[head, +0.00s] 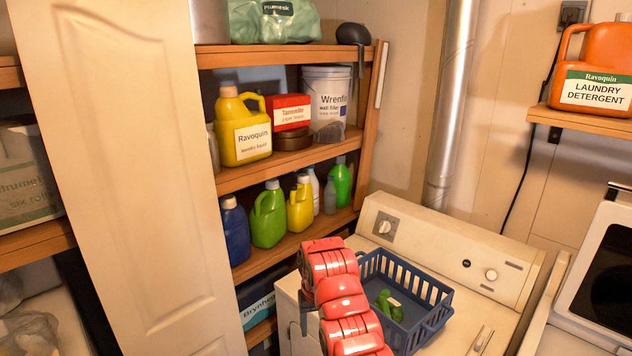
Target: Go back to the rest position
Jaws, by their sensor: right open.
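My right arm (342,300), in red segments, rises from the bottom edge in front of the white appliance. Its dark right gripper (304,318) points down at the arm's left side, by the appliance's front left corner. It is open, and I see nothing in it. Its fingers are small and partly hidden by the arm. My left gripper is not in view.
A blue basket (432,322) with a green item (388,304) inside stands on the white appliance (455,245), close right of my arm. Wooden shelves (290,245) with several bottles stand behind left. A pale door panel (130,170) stands left.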

